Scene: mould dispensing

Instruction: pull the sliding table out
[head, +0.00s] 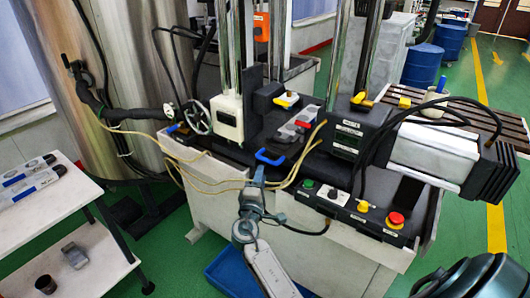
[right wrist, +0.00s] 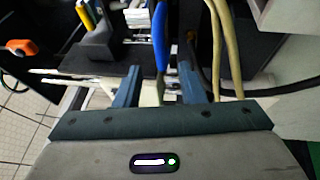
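The sliding table (head: 283,141) is a dark plate on the machine between the uprights, with a blue handle (head: 270,158) at its front edge. A grey metal mould with a red part lies on it. My right gripper (head: 258,176) is just in front of and below the handle. In the right wrist view, its two fingers (right wrist: 165,78) stand apart, and the blue handle (right wrist: 159,40) shows between and beyond them. I cannot tell whether either finger touches it. My left gripper is not in view.
Beige hoses (head: 215,186) hang close to my right gripper on both sides. A control box (head: 345,208) with buttons and a red stop knob (head: 396,219) sits to the right. A blue bin (head: 232,274) is on the floor below. A white shelf (head: 45,215) stands at left.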

